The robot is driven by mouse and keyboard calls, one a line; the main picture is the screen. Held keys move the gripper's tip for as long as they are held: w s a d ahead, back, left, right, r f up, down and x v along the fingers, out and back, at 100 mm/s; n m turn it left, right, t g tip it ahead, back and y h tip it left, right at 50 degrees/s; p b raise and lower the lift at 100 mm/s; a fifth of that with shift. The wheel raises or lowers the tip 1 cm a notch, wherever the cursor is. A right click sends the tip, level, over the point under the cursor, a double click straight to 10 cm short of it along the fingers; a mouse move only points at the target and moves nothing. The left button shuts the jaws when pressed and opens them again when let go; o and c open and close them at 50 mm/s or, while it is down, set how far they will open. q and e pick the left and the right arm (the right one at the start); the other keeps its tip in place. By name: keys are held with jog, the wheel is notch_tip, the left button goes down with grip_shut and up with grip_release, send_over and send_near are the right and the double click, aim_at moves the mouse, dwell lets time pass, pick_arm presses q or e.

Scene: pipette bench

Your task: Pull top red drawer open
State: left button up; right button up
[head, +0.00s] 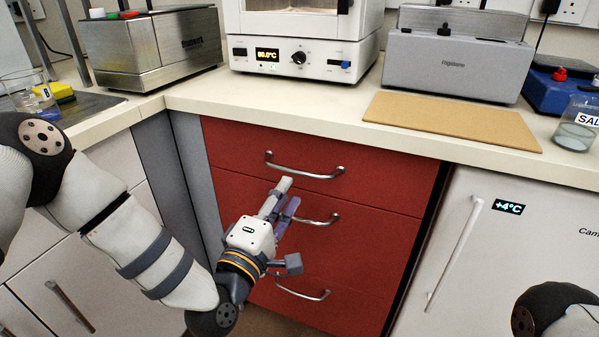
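The red drawer unit has a top drawer (370,180) with a curved metal handle (305,171). The top drawer is shut, its front level with the drawers below. My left gripper (291,192) is in front of the unit, just below the top handle and near the left end of the middle handle (318,219). Its two fingers point up toward the top handle and look apart, with nothing seen between them. I cannot tell how far the fingertips are from the drawer front. My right gripper is out of view.
The bottom drawer has its own handle (303,293). A white fridge (510,245) with a vertical handle stands to the right. The worktop (300,108) above carries an oven (300,55), a grey instrument (455,65) and a brown board (450,122).

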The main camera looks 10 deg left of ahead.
aim_at(300, 171)
pick_arm(q)
jog(key=x, duration=0.7)
jog(key=shift+w+d, duration=0.1)
jog(key=shift+w, duration=0.2)
jog(key=shift+f, duration=0.1)
grip_shut()
